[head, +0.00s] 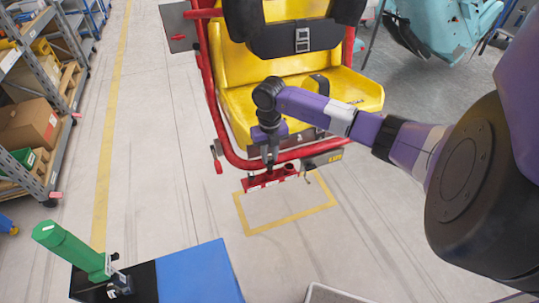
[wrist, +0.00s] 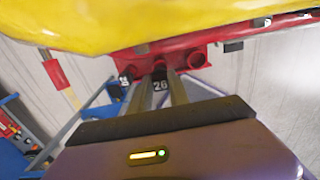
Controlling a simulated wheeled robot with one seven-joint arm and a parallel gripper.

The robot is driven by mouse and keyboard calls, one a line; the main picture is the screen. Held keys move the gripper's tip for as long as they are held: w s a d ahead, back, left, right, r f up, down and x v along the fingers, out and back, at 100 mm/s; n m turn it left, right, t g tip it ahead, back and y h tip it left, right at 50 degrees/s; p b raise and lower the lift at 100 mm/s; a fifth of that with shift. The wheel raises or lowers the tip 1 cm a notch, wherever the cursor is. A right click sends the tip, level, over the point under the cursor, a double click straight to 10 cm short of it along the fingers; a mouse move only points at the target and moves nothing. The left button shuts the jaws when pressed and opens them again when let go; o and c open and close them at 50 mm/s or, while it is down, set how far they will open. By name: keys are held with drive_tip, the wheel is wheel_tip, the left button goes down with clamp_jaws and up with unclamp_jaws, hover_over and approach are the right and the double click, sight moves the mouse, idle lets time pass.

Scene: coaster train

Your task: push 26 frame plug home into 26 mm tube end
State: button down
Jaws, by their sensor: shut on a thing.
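My gripper (head: 269,163) points down at the red bar (head: 262,183) below the front of the yellow seat. In the wrist view my two grey fingers (wrist: 160,82) are closed together on a small dark piece marked 26 (wrist: 160,86), which I take for the frame plug. The fingers hide most of it. The red bar with round tube ends (wrist: 193,62) lies just beyond the fingertips. The right tube end looks open. The 26 mm tube end is behind the fingers and plug, so I cannot tell how deep the plug sits.
The yellow seat (head: 238,70) with its red frame (head: 205,90) stands close above my gripper. A blue and black bench (head: 200,272) with a green cylinder (head: 68,245) is at lower left. Shelving (head: 50,85) lines the left. The floor between is clear.

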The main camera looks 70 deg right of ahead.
sight(269, 164)
drive_tip(key=shift+f+b, duration=0.85)
drive_tip(key=shift+f, duration=1.55)
idle(1.3)
drive_tip(key=shift+c, duration=1.9)
unclamp_jaws()
drive_tip(key=shift+r, duration=0.1)
drive_tip(key=shift+r+p, duration=3.4)
drive_tip(key=shift+p, duration=0.05)
